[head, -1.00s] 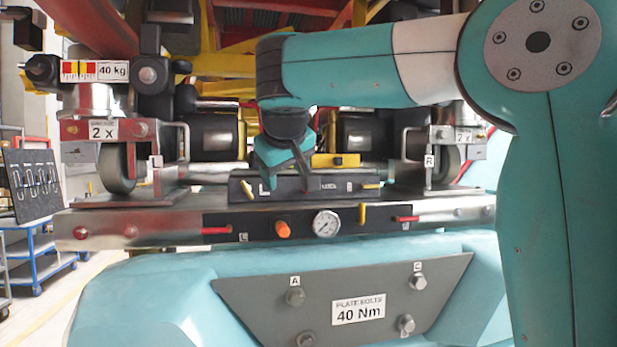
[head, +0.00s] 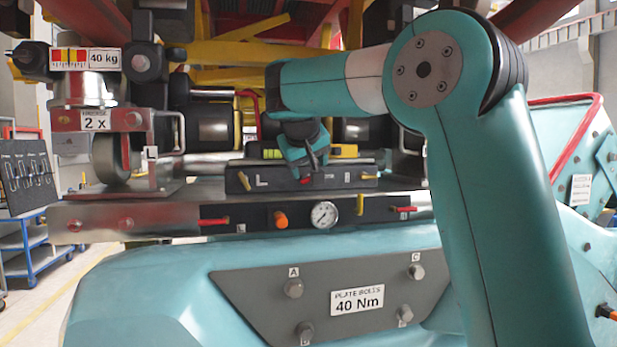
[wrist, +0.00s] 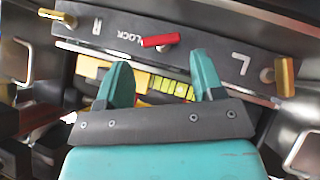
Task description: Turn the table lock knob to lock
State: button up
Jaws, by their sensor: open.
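The red lock knob (wrist: 160,41) sits mid-panel beside the word LOCK in the wrist view. Its bar lies roughly along the panel, slightly tilted to it. In the head view the red knob (head: 305,180) shows small below my gripper (head: 306,163). The black panel (head: 340,180) also carries a yellow knob by the L (wrist: 284,77) and another by the R (wrist: 57,17). In the wrist view my gripper (wrist: 160,60) is open, its two teal fingers apart and pointing at the panel, with the red knob beyond and between the fingertips. I see no contact.
A yellow level with a green vial (wrist: 170,86) lies behind the panel, close to the fingers. Below the panel are a pressure gauge (head: 324,214), an orange knob (head: 281,220) and red handles (head: 213,222).

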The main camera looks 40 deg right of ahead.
aim_at(308, 178)
jog(key=x, duration=0.5)
jog(key=shift+p, duration=0.4)
